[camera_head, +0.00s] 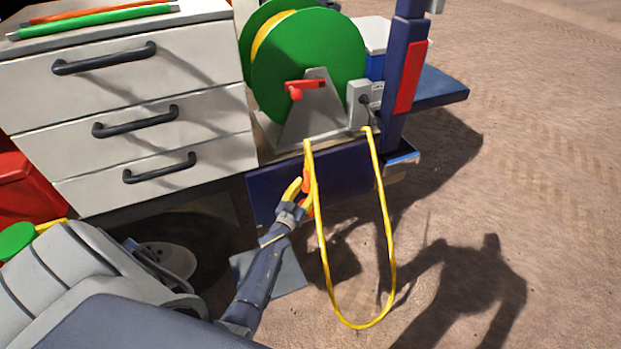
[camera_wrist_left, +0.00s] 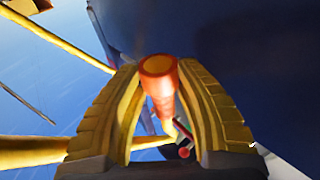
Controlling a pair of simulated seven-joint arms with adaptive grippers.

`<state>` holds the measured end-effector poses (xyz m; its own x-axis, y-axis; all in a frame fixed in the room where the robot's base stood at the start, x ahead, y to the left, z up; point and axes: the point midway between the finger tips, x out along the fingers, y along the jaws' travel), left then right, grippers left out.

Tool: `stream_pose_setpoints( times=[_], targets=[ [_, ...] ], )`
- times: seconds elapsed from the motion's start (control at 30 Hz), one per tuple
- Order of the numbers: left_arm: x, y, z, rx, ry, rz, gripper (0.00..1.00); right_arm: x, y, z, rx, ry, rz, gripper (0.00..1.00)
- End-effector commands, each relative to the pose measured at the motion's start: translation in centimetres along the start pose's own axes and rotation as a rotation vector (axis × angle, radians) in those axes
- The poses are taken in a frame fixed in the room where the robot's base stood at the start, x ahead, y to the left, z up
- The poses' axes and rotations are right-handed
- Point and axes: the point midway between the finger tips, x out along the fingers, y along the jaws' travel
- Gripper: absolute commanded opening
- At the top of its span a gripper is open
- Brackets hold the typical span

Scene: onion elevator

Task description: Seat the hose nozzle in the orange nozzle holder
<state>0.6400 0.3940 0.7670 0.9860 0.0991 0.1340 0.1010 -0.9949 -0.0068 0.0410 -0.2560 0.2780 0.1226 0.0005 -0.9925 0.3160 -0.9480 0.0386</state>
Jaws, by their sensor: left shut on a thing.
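My left gripper (camera_head: 302,187) is shut on the orange hose nozzle (camera_head: 308,184), low in front of the dark blue ledge below the green reel. In the left wrist view the nozzle (camera_wrist_left: 161,80) sits between the two yellow fingers, its round end facing the camera. The yellow hose (camera_head: 388,255) hangs in a long loop from the reel's base to the nozzle. I cannot make out an orange nozzle holder apart from the nozzle. My right gripper is not in view.
The green hose reel (camera_head: 310,62) with a red crank (camera_head: 304,87) stands on the ledge (camera_head: 275,195). A grey drawer cabinet (camera_head: 160,95) is to its left. A blue post (camera_head: 396,100) with a red panel (camera_head: 410,77) rises at right. Open sandy ground lies farther right.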

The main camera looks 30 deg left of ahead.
Motion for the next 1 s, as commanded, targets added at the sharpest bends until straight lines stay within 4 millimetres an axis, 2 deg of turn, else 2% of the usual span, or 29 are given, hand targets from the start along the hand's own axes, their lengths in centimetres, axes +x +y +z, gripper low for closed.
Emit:
stream_pose_setpoints(
  times=[0.27, 1.0],
  targets=[
    [-0.4, -0.1, 1.3, -0.002, 0.003, -0.003, 0.00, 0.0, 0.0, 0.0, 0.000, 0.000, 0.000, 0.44],
    [-1.1, -0.1, 6.8, -0.002, 0.004, -0.001, 0.00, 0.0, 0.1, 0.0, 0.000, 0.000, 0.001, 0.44]
  ],
)
